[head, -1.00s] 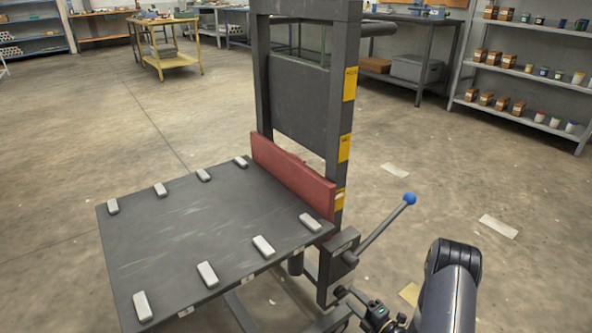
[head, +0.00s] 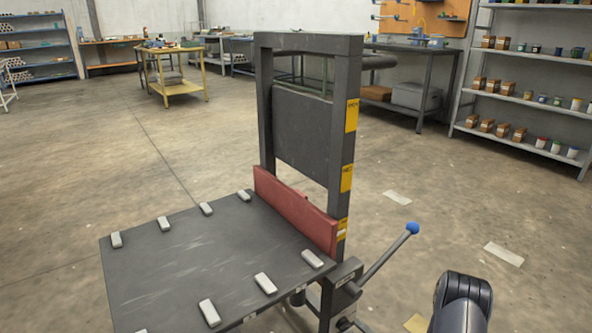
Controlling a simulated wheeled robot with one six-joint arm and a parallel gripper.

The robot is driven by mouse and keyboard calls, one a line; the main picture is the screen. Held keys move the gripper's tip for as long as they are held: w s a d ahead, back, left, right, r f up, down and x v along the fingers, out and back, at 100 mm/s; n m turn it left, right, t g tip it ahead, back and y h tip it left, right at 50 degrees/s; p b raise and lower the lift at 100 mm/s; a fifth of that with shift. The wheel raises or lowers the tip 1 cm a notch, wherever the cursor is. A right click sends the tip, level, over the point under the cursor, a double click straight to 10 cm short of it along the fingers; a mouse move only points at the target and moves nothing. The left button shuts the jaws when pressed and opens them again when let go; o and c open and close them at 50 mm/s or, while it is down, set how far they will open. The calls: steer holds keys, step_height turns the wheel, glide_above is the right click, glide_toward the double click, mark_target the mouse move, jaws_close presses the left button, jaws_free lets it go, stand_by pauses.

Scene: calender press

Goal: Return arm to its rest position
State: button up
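The press is a dark grey upright frame (head: 346,120) with a flat bed (head: 205,262) in front and a red bar (head: 295,212) across the bed's far edge. Its lever (head: 388,254) has a blue knob (head: 412,228) and slants up to the right from a box (head: 341,288) on the press's side. A dark link of my arm (head: 463,300) stands at the bottom right, apart from the lever. My gripper is below the picture's edge, so its fingers do not show.
Several light grey blocks (head: 208,312) line the bed's two sides. Shelves (head: 520,97) stand at the back right, and a yellow cart (head: 178,88) stands at the back left. The floor (head: 430,175) right of the press is open, with a few flat sheets (head: 504,253) on it.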

mark_target(345, 322)
steer(key=p+v, duration=0.2)
steer(key=v, duration=0.6)
steer(key=w+a+n, duration=0.2)
steer(key=w+n, duration=0.1)
steer(key=w+a+r+n+b, duration=0.1)
steer(key=w+a+n, duration=0.4)
steer(key=shift+w+r+n+b, duration=0.15)
steer(key=shift+w+n+b, duration=0.15)
steer(key=shift+w+b, duration=0.05)
steer(key=n, duration=0.1)
steer(key=n+p, duration=0.1)
steer(key=n, duration=0.1)
steer(key=n+p, duration=0.1)
steer(key=n, duration=0.1)
steer(key=shift+s+a+r, duration=0.15)
steer(key=shift+a+r, duration=0.1)
steer(key=shift+s+a+n+p, duration=0.1)
steer(key=shift+n+p, duration=0.35)
steer(key=shift+n, duration=0.7)
steer(key=shift+s+a+n+p, duration=0.1)
steer(key=shift+n+p, duration=0.35)
steer(key=shift+n, duration=0.7)
